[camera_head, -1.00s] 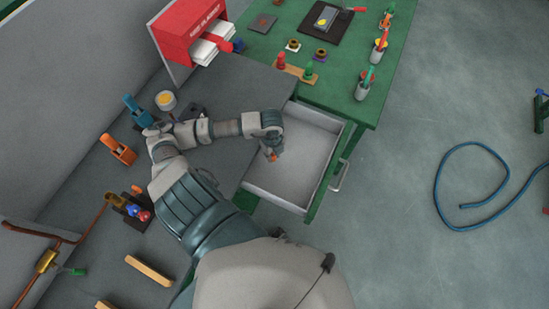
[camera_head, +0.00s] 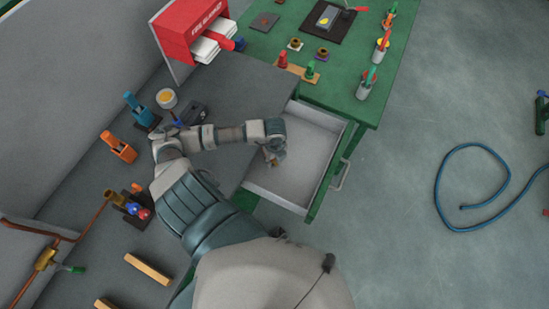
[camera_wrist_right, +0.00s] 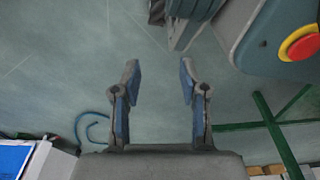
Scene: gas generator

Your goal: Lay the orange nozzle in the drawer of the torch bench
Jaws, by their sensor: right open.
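The drawer (camera_head: 305,163) of the green torch bench (camera_head: 345,98) is pulled open, and its pale floor looks bare where it shows. My left gripper (camera_head: 273,157) reaches over the drawer's left side, pointing down. A small brownish-orange bit shows at its fingertips; it may be the orange nozzle, but it is too small to tell whether the fingers grip it. My right gripper (camera_wrist_right: 160,72) shows in the right wrist view, with its two fingers wide apart and nothing between them, above the floor.
A grey worktop (camera_head: 235,88) lies left of the drawer. On it stand an orange block-like item (camera_head: 118,147), a blue one (camera_head: 140,110) and a yellow-topped cup (camera_head: 166,98). A red cabinet (camera_head: 190,30) stands behind. A blue hose (camera_head: 470,150) lies on the floor at right.

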